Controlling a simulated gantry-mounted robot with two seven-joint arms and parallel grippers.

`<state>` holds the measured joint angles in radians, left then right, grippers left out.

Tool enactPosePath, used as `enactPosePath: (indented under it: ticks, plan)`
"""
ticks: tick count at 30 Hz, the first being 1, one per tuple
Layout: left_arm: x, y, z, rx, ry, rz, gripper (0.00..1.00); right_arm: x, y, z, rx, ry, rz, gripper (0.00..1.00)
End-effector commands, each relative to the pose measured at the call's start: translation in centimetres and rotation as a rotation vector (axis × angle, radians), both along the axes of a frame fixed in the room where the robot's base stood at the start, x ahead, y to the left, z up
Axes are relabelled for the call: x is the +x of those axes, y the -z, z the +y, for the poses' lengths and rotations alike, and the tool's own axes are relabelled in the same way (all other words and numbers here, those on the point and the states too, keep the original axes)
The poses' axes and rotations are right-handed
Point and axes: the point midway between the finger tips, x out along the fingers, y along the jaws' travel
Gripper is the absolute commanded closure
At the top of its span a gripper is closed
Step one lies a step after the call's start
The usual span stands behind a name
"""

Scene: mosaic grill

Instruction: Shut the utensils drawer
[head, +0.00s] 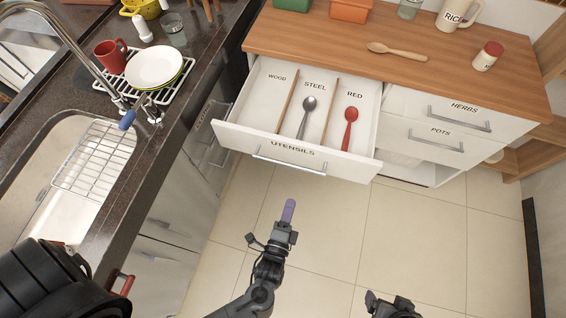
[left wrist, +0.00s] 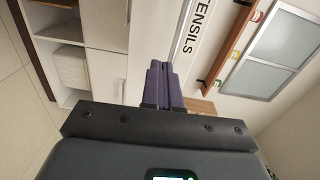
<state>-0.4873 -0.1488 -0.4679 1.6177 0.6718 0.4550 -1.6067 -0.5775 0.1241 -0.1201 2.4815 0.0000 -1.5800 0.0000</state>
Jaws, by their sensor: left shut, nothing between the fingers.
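The utensils drawer (head: 232,134) stands pulled open from the wooden-topped cabinet, its front lettered UTENSILS with a grey bar handle (head: 290,166). Inside, a steel spoon (head: 306,118) lies in the STEEL compartment and a red spoon (head: 350,128) in the RED one; the WOOD compartment is empty. My left gripper (head: 288,211) has its purple fingers shut and empty, over the floor in front of the drawer, apart from it. In the left wrist view the shut fingers (left wrist: 162,84) point toward the lettered drawer front (left wrist: 197,30). My right gripper (head: 388,304) shows only partly at the bottom edge; its fingers are unclear.
A wooden spoon (head: 410,51), a RICE jar (head: 458,14) and a red-lidded shaker (head: 487,56) stand or lie on the wooden counter (head: 390,70). The dark sink counter (head: 185,105) runs along the left. The tiled floor (head: 400,235) before the drawer is clear.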

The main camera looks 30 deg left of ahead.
Motion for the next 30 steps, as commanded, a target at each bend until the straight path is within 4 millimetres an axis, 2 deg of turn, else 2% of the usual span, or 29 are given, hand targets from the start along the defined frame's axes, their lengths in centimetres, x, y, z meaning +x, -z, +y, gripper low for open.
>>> enactPosePath:
  ticks: [5,21,30]
  plan:
    - [1.0,-0.2,0.2,0.031,-0.005,-0.012,1.0,-0.1,0.3,0.0,0.0,0.0,0.004,0.12]
    - [9.9,-0.1,2.6,0.027,-0.004,-0.011,1.0,-0.2,2.6,0.1,0.006,0.004,0.007,0.12]
    - [12.8,-0.2,3.4,0.027,-0.004,-0.009,1.0,-0.1,3.4,0.2,0.007,0.004,0.006,0.12]
